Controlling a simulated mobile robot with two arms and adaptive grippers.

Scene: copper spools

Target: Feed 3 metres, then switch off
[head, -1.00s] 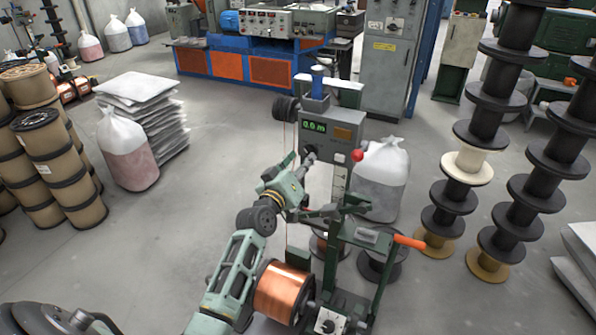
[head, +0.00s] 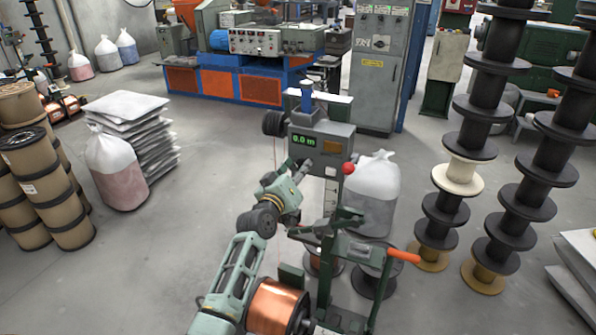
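The grey metering box (head: 321,150) stands on a green and grey post, with a green display (head: 303,140) that seems to read 0.0 m. A lever with a red ball (head: 348,168) is at its right side. A copper spool (head: 275,307) sits low on the stand, partly behind my arm. A thin copper-coloured wire (head: 275,155) runs vertically left of the box. My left gripper (head: 301,174) is at the lower front of the box, below the display. Its fingertips are small and partly hidden, so contact and opening are unclear. My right gripper is not in view.
An orange handle (head: 403,257) sticks out right of the stand. A filled clear bag (head: 372,195) stands behind it. Stacks of black spools (head: 480,110) rise at the right. Cardboard-coloured spools (head: 50,185) and stacked sheets (head: 130,135) are at the left. Floor left of my arm is clear.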

